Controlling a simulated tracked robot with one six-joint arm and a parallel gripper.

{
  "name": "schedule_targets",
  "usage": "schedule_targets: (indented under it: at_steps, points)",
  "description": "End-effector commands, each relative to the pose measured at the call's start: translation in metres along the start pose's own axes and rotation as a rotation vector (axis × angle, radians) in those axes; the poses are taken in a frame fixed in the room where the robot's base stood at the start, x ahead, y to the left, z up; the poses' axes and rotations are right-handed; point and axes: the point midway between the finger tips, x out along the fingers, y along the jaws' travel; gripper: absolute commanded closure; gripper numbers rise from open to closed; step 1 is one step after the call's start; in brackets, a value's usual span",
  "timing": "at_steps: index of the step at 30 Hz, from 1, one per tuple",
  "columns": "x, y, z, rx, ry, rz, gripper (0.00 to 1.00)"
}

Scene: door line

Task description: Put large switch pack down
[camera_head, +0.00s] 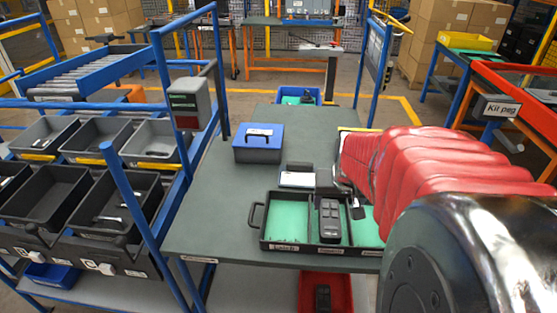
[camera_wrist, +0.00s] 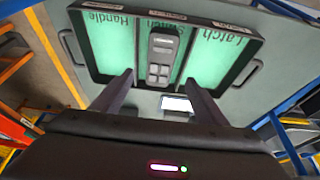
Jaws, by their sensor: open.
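The large switch pack (camera_head: 330,220) is a dark grey block with buttons. It lies in the middle compartment of a black tray (camera_head: 262,222) with green compartment floors, on the grey-green bench. In the wrist view the pack (camera_wrist: 162,58) lies between the compartments labelled Latch and Handle. My gripper (camera_wrist: 160,84) is open, its two dark fingers apart with nothing held between them. The fingertips point toward the tray's near wall in that view, on either side of the pack's line and apart from it. In the head view my red-sleeved arm hides part of the tray's right side.
A blue box (camera_head: 258,143) with a handle stands behind the tray. A small white-topped item (camera_head: 297,179) lies just behind the tray. A red bin (camera_head: 326,292) sits below the bench front. Black and grey bins (camera_head: 92,139) fill the left rack. The bench's left part is clear.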

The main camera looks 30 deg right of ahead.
Motion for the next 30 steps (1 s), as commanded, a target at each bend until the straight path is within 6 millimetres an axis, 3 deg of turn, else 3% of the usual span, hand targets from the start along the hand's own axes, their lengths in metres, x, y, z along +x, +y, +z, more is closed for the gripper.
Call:
schedule_targets:
  at_steps: [18,23,30]
  points:
    - [-0.003,-0.005,0.001,-0.011,0.003,-0.005,0.33]
    - [-0.02,-0.032,0.009,-0.069,0.015,-0.029,0.33]
    - [-0.067,-0.095,0.044,-0.229,0.046,-0.101,0.33]
